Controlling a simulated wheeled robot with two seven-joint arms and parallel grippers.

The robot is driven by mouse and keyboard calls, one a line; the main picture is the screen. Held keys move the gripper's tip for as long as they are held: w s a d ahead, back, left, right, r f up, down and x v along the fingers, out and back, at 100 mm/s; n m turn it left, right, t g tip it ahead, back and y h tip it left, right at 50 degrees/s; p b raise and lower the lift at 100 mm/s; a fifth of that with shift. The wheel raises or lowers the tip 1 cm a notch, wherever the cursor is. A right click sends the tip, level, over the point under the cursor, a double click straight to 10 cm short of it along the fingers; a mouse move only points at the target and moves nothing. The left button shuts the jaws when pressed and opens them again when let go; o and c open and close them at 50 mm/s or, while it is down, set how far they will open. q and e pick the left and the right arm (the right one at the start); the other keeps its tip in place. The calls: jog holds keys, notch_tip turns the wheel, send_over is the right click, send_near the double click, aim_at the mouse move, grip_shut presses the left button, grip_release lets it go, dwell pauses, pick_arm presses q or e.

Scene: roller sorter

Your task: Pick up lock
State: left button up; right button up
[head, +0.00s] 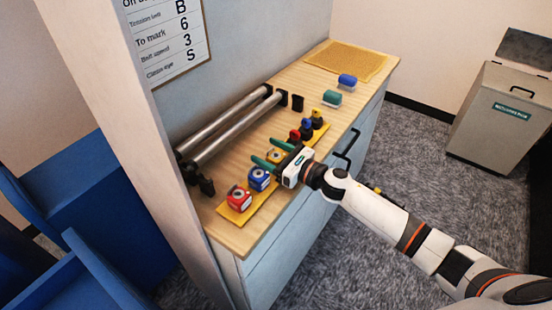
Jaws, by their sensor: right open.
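My right gripper (271,154) is over the wooden counter with its two green fingers apart. A small yellow block with a round face (275,157) shows between or just below the fingers; I cannot tell whether they touch it. In a row with it on a yellow strip are a blue block (258,179) and a red block (239,199), each with a pale round face. No item can be clearly told as a lock; these blocks are too small to be sure. My left gripper is not in view.
Two metal rollers (232,125) lie along the wall behind. Several dark-based knobbed pieces (312,124) stand on the strip's far end. Green (332,98) and blue (347,81) blocks and a tan mat (346,61) are farther back. A grey bin (505,108) stands right.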

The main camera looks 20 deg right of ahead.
jog(key=c, duration=1.1)
notch_tip(320, 180, up, 10)
jog(key=shift+p, duration=1.05)
jog(key=shift+c, duration=0.3)
notch_tip(320, 180, up, 5)
jog(key=p, duration=0.4)
send_over(270, 153)
jog(key=shift+d+f, duration=0.1)
jog(key=shift+f, duration=0.1)
